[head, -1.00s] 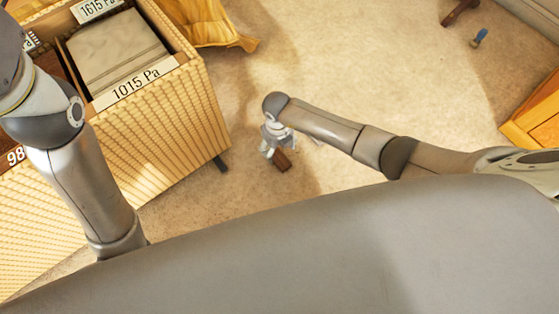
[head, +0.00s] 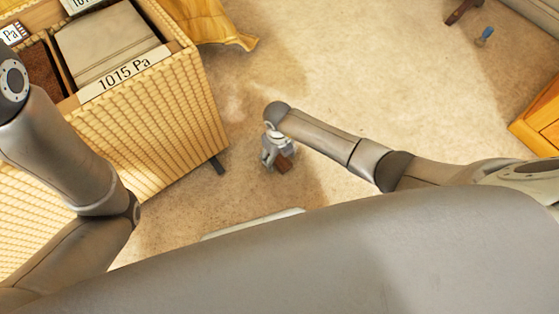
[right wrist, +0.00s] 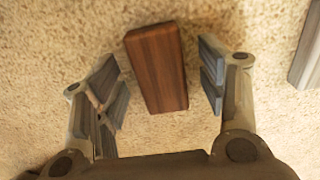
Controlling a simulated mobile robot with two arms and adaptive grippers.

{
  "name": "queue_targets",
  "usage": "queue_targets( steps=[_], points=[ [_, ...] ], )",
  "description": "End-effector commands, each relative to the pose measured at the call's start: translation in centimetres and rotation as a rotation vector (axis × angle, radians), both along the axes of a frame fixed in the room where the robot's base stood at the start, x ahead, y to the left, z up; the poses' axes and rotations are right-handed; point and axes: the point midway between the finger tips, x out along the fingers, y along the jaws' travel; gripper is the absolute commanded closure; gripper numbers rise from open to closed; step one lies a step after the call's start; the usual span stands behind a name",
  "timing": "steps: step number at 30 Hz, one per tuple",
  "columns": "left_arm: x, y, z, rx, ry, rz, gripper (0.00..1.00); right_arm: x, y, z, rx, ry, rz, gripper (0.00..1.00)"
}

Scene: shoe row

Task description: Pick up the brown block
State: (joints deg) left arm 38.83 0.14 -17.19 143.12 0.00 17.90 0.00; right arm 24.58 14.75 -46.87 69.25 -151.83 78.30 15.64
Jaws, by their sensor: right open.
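The brown block (right wrist: 157,68) is a wooden brick lying on the carpet. In the right wrist view it sits between the two open fingers of my right gripper (right wrist: 165,85), with a gap on each side. In the head view the block (head: 284,162) shows partly, beside and below my right gripper (head: 275,158), which points down at the floor. I cannot tell from these views how far above the floor the fingertips are. My left arm shows at the left of the head view, but its gripper is out of view.
A wicker cabinet (head: 150,135) with labelled compartments stands at the left. A yellow cloth (head: 212,25) hangs behind it. A wooden piece of furniture (head: 540,120) is at the right edge. A small blue-tipped object (head: 485,37) lies on the carpet (head: 370,70), which is largely clear.

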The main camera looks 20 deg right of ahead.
Motion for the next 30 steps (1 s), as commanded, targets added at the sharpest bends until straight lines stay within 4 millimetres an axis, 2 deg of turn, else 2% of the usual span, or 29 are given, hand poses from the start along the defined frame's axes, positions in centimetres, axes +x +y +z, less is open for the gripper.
queue_targets(
  steps=[6, 7, 17, 30],
  points=[
    [-0.03, 0.0, 0.05, 0.0, -0.001, 0.0, 1.0, 0.01, 0.01, 0.01, 0.0, 0.0, 0.0, 0.35],
    [-0.03, 0.0, 0.05, 0.0, -0.001, 0.0, 1.0, 0.01, 0.01, 0.01, 0.0, 0.0, 0.0, 0.37],
    [-0.02, -0.02, 0.04, 0.001, 0.0, 0.0, 1.0, 0.02, 0.01, 0.02, 0.0, -0.001, 0.0, 0.8],
    [-0.05, 0.02, 0.39, -0.001, -0.004, -0.002, 1.0, 0.05, 0.0, 0.51, -0.001, -0.001, 0.0, 0.81]
  ],
)
